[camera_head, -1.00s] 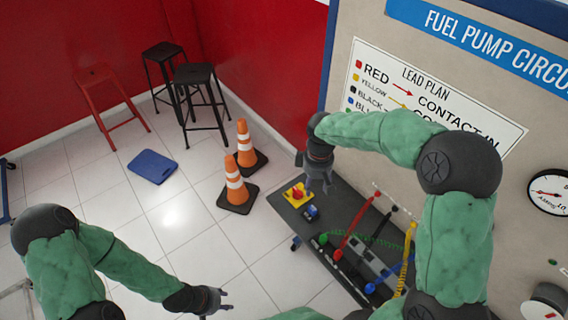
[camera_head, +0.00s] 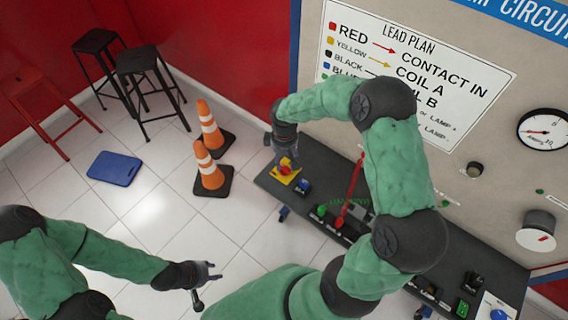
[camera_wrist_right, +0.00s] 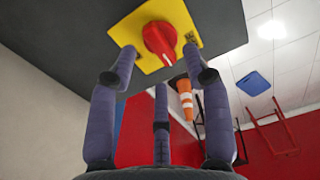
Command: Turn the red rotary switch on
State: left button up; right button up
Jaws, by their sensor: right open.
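The red rotary switch (camera_head: 286,169) sits on a yellow plate (camera_head: 279,178) at the far left end of the dark bench top. In the right wrist view the round red knob (camera_wrist_right: 159,40) with a pale pointer line shows on its yellow plate (camera_wrist_right: 188,17). My right gripper (camera_head: 286,158) is right at the switch. Its spread fingers (camera_wrist_right: 160,85) point at the knob, with nothing between them, and appear apart from it. My left gripper (camera_head: 207,284) is open and empty over the floor, far from the bench.
A blue switch (camera_head: 304,187) sits close beside the yellow plate. Leads, including a red one (camera_head: 352,190), stand on the bench (camera_head: 325,170), partly hidden by my right arm. Traffic cones (camera_head: 209,171) stand left of it. The panel (camera_head: 455,165) rises behind.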

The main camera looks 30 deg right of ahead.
aim_at(285, 169)
jog(key=shift+f, duration=1.45)
grip_shut()
